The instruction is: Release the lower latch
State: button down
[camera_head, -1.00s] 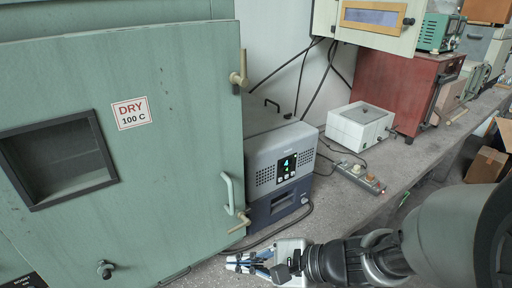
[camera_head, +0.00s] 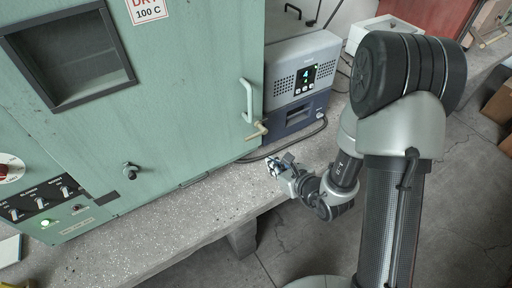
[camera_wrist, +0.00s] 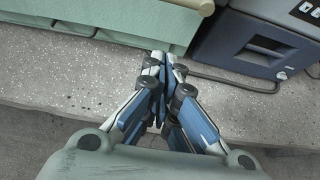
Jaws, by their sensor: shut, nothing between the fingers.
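The lower latch (camera_head: 256,131) is a beige lever at the right edge of the green oven door (camera_head: 190,115), below the pale door handle (camera_head: 248,100). It slants down to the left, and the door looks shut. My gripper (camera_head: 271,165) is below and slightly right of the latch, over the front of the bench, apart from it. In the wrist view my gripper (camera_wrist: 162,62) has its fingers together with nothing between them. A beige bar, probably the latch (camera_wrist: 188,4), crosses the top of that view, beyond the fingertips. The upper latch is out of view.
A grey and blue instrument (camera_head: 300,85) stands right of the oven, with a dark cable (camera_head: 290,143) on the bench in front. The oven's knob (camera_head: 131,170) and switch panel (camera_head: 45,205) are at left. The concrete bench top (camera_head: 170,215) is clear near its front edge.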

jog(key=b+x, duration=0.3)
jog(key=x, duration=0.7)
jog(key=r, duration=0.4)
jog(key=shift+w+a+p, duration=0.25)
jog(key=shift+w+p, duration=0.1)
jog(key=shift+p, duration=0.05)
jog(key=shift+r+m+y+p, duration=0.2)
jog(key=shift+m+y+p, duration=0.3)
